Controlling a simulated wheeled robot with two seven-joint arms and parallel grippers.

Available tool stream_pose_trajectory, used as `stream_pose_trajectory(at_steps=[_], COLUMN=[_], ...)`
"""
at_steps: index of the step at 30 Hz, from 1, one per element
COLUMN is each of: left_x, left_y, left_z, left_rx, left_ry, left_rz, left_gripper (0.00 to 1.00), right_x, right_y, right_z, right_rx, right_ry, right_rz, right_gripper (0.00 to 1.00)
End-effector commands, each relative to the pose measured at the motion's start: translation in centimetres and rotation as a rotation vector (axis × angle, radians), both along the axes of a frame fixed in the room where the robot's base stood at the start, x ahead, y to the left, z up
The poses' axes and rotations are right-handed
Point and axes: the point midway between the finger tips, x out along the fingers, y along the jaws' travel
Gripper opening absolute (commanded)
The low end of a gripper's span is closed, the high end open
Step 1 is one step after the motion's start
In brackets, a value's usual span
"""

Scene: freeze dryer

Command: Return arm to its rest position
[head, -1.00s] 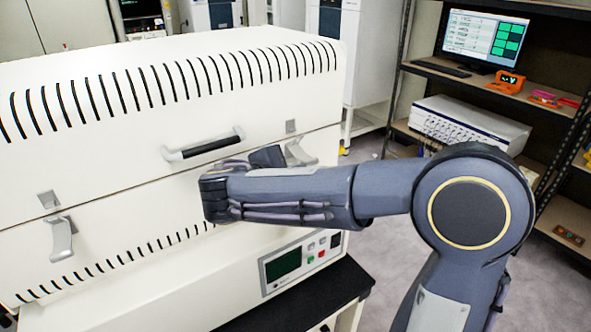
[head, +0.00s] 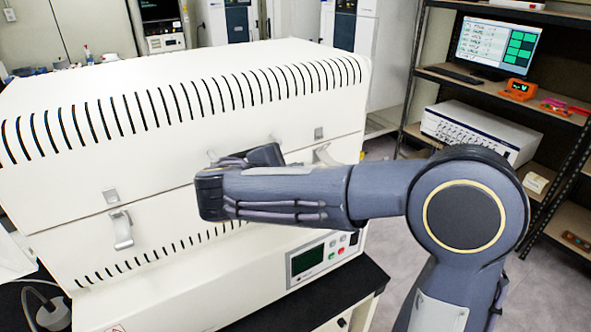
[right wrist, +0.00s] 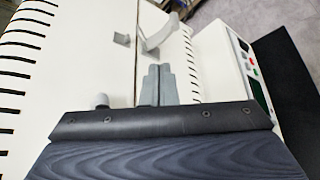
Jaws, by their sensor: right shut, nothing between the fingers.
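The white freeze dryer (head: 150,105) fills the left and middle of the head view, its slotted lid down on the base. One latch (head: 122,229) hangs at the left of its front; another, a curved grey latch (right wrist: 161,37), shows in the right wrist view. My right arm (head: 290,192) reaches leftward across the front, and its forearm hides most of the lid handle. My right gripper (right wrist: 157,85) has its two grey fingers together, with nothing between them, over the machine's front near the seam. My left gripper is in neither view.
A control panel (head: 318,257) with a green screen is on the machine's lower front, above a black bench top (head: 335,290). A shelf rack (head: 505,95) with a monitor (head: 495,45) and a white instrument (head: 478,133) stands at the right. Grey floor (head: 385,240) lies between.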

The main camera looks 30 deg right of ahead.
Motion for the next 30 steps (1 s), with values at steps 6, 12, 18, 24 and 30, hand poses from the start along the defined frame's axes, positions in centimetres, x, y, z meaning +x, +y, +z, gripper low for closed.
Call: stream_pose_trajectory(at_steps=[6,12,18,24,30], left_x=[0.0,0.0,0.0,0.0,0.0], left_y=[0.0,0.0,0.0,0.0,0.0], left_z=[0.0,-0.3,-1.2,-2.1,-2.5], left_rx=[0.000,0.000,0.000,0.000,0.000], left_ry=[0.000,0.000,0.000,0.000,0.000], left_rz=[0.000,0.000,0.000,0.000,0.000], left_gripper=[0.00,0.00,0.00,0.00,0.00], right_x=[0.0,-2.5,-12.9,-21.8,-24.7], right_y=[0.0,-2.3,-4.9,-0.1,4.5], right_z=[0.0,-2.3,-10.3,-15.7,-16.8], right_rx=[0.000,0.140,0.700,1.329,1.738], right_ry=[0.000,0.028,0.038,-0.116,-0.312], right_rz=[0.000,-0.052,-0.265,-0.541,-0.742], right_gripper=[0.00,0.00,0.00,0.00,0.00])
